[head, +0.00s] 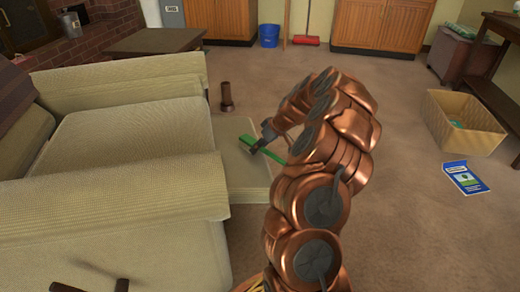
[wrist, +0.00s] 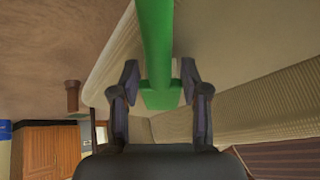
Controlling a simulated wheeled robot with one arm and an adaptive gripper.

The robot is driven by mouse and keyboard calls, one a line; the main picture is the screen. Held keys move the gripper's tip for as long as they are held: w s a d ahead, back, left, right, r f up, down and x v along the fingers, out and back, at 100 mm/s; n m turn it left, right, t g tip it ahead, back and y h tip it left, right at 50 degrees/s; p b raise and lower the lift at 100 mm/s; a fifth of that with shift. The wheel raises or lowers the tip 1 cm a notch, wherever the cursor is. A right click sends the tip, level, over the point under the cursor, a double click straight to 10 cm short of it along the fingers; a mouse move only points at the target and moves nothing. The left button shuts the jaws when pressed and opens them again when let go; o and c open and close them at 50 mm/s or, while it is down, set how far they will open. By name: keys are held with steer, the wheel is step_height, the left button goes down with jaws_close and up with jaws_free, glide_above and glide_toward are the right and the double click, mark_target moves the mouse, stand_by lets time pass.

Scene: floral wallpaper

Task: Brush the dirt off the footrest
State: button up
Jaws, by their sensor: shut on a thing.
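The beige footrest (head: 245,182) extends from the recliner's front in the head view. My gripper (head: 262,143) is over it, shut on a green brush (head: 273,156). The brush lies slantwise over the footrest's upper part; I cannot tell whether it touches the surface. In the wrist view the brush (wrist: 154,40) stands upright between the two fingers of my gripper (wrist: 160,84), and the beige footrest (wrist: 108,62) shows behind. I cannot make out dirt on the footrest; my arm hides its right side.
The beige recliner (head: 130,140) fills the left. A brown peg-like object (head: 227,97) stands beyond the footrest. A tan box (head: 465,120) and a blue booklet (head: 464,177) are on the carpet at right. A blue bucket (head: 269,36) and red broom (head: 306,40) stand at the back.

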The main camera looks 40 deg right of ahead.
steer(key=shift+w+d+r, duration=0.1)
steer(key=shift+w+d, duration=0.2)
steer(key=shift+w, duration=0.35)
steer(key=shift+w+d+f, duration=0.1)
steer(key=shift+w+d, duration=0.15)
steer(key=shift+w, duration=0.35)
steer(key=shift+w+d+r, duration=0.1)
steer(key=shift+w+d, duration=0.2)
steer(key=shift+w, duration=0.35)
steer(key=shift+w+d, duration=0.35)
steer(key=shift+w, duration=0.45)
steer(key=shift+w+d, duration=0.4)
steer(key=shift+w, duration=0.4)
steer(key=shift+w+d, duration=0.35)
steer(key=shift+w, duration=0.45)
steer(key=shift+s+a, duration=0.3)
steer(key=shift+s, duration=0.2)
steer(key=shift+s+a, duration=0.2)
steer(key=shift+s, duration=0.35)
steer(key=shift+s+a, duration=0.2)
steer(key=shift+s, duration=0.3)
steer(key=shift+s, duration=0.1)
